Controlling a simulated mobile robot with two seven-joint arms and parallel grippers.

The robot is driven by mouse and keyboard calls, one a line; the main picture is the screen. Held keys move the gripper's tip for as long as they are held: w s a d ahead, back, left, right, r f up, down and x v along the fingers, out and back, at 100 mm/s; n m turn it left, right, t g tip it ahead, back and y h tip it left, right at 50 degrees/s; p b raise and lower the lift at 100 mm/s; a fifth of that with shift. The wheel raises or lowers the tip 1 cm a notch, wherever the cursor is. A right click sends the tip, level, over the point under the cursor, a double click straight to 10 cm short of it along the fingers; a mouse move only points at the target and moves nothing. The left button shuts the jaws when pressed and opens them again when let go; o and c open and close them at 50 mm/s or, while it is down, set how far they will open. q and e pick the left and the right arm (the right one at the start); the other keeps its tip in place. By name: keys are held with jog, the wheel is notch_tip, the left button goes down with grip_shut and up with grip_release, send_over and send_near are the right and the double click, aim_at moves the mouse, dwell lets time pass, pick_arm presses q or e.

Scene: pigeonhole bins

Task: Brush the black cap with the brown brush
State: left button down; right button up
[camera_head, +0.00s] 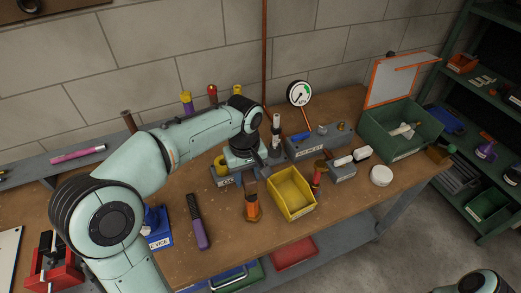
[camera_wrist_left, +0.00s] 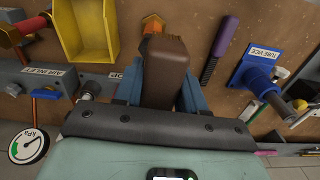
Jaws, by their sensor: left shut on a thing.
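My left gripper (camera_head: 252,172) is shut on the brown brush, holding it over the middle of the bench. The brown brush (camera_wrist_left: 165,62) sits between the blue fingers in the left wrist view; its lower end (camera_head: 250,187) shows below the gripper in the head view. An orange piece (camera_head: 252,211) shows just below the brush; I cannot tell whether they touch. My right gripper is out of view.
A yellow bin (camera_head: 291,207) stands right of the brush. A purple-handled tool (camera_head: 197,222) lies left of it, with a blue vice (camera_head: 157,230) beyond. The grey air inlet block (camera_head: 317,146) and a green crate (camera_head: 398,153) stand to the right. Bare bench lies at front centre.

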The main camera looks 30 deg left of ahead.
pick_arm(q)
jog(key=shift+w+a+r+n, duration=0.15)
jog(key=shift+w+r+n, duration=0.05)
jog(key=shift+r+n, duration=0.1)
jog(key=shift+s+f, duration=0.15)
jog(key=shift+f, duration=0.2)
notch_tip(320, 180, down, 5)
jog(key=shift+s+f+b, duration=0.1)
jog(key=shift+s+b, duration=0.05)
jog(key=shift+b, duration=0.95)
jog(key=shift+w+a+r+p, duration=0.2)
jog(key=shift+a+r+p, duration=0.2)
jog(key=shift+r, duration=0.05)
jog(key=shift+w+a, duration=0.15)
jog(key=shift+a, duration=0.1)
jog(key=shift+w+a+f, duration=0.15)
jog(key=shift+w+a, duration=0.15)
jog(key=shift+w, duration=0.45)
jog(key=shift+s, duration=0.35)
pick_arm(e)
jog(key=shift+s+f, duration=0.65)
pick_arm(q)
jog(key=shift+w, duration=0.15)
